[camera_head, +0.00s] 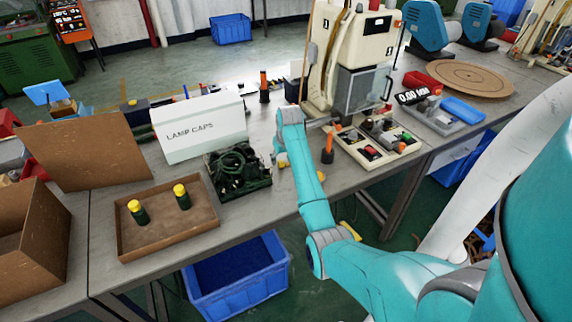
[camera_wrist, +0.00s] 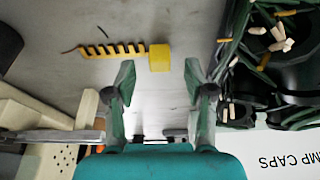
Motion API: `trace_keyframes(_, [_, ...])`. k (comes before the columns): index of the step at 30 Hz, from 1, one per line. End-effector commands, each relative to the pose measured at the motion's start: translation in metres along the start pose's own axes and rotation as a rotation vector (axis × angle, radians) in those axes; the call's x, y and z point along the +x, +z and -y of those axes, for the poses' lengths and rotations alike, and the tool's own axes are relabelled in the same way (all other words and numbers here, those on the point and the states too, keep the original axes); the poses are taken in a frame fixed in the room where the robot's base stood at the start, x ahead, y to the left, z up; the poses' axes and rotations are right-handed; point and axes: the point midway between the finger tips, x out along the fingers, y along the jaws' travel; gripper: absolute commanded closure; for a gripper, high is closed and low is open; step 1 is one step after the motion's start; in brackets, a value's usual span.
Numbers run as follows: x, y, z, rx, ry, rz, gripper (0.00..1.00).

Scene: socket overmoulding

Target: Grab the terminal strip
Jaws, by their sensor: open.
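An orange, comb-toothed strip (camera_wrist: 112,50), which looks like the terminal strip, lies on the grey bench top in the wrist view. A yellow block (camera_wrist: 159,58) sits at its right end; I cannot tell whether the two are joined. My gripper (camera_wrist: 160,82) is open and empty, its two fingers spread just short of the strip. The yellow block is ahead of the gap between the fingers, and the comb part extends to the left. In the head view my arm reaches over the bench, and the strip cannot be made out clearly beside its end.
A dark crate of green cables (camera_head: 238,172) stands close by on the left, with a white LAMP CAPS box (camera_head: 200,127) behind it. An orange-and-black tool (camera_head: 328,148) and a beige switch tray (camera_head: 372,152) stand right of my arm. A cardboard tray (camera_head: 166,240) is front left.

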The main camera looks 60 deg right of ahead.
Motion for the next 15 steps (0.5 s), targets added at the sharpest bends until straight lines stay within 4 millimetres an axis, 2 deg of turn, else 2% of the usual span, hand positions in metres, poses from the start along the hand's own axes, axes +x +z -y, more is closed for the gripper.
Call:
trace_keyframes(4, [0.015,0.000,0.000,0.000,0.000,0.000,0.46])
trace_keyframes(12, [0.018,0.000,0.000,0.000,0.000,-0.001,0.46])
trace_keyframes(13, [0.018,0.000,0.000,0.000,0.000,-0.001,0.49])
trace_keyframes(15, [0.018,0.000,0.000,0.000,0.000,-0.001,0.66])
